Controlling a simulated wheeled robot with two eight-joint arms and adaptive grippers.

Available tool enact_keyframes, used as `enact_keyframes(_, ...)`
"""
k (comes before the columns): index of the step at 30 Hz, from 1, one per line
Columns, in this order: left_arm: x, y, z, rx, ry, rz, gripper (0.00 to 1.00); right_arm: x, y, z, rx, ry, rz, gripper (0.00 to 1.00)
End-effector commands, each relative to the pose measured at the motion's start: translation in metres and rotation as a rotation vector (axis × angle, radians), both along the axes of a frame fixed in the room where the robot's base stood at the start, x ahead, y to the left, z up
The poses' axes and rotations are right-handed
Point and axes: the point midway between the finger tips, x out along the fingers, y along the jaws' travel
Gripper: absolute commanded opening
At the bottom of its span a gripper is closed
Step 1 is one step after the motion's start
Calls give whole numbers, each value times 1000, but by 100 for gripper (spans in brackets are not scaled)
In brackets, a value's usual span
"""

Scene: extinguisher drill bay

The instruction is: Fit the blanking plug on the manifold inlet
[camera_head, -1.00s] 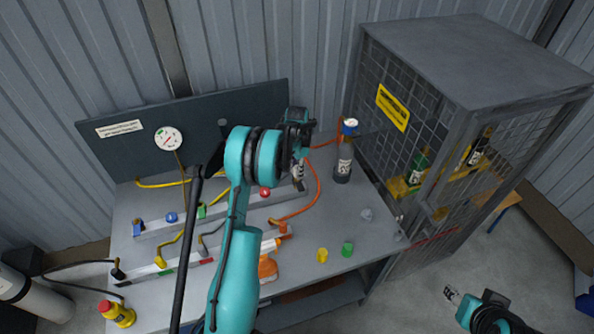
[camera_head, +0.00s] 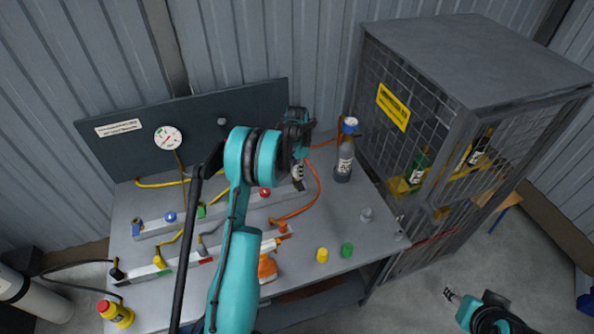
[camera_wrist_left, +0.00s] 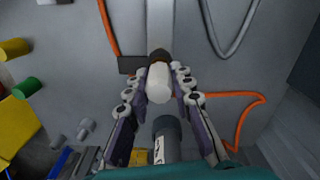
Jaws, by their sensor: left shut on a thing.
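My left gripper (camera_head: 298,172) is over the right end of the upper manifold rail (camera_head: 232,208). In the left wrist view its fingers (camera_wrist_left: 159,84) are shut on a pale, whitish cylindrical plug (camera_wrist_left: 158,88). A dark collar (camera_wrist_left: 159,56) shows at the far end of the plug, in line with the grey rail (camera_wrist_left: 160,22). I cannot tell whether the plug is seated on the inlet or only against it. In the head view the arm and fingers mostly hide this spot. My right gripper (camera_head: 451,295) is low at the bottom right, away from the bench, too small to read.
A grey bottle (camera_head: 343,165) stands right of the left gripper. Orange hoses (camera_head: 315,190) run close by. A mesh cage (camera_head: 470,80) stands at the right.

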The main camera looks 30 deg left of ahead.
Motion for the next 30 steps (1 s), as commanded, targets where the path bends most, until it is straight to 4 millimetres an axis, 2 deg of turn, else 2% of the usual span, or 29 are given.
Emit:
enact_keyframes(25, 0, 0, -12, 0, 0, 0, 0, 0, 0, -9, 0, 0, 0, 47)
enact_keyframes(26, 0, 0, -12, 0, 0, 0, 25, 0, 0, -9, 0, 0, 0, 47)
enact_keyframes(27, 0, 0, -12, 0, 0, 0, 36, 0, 0, -9, 0, 0, 0, 47)
enact_keyframes(28, 0, 0, -12, 0, 0, 0, 44, 0, 0, -9, 0, 0, 0, 47)
enact_keyframes(30, 0, 0, -12, 0, 0, 0, 47, 0, 0, -9, 0, 0, 0, 47)
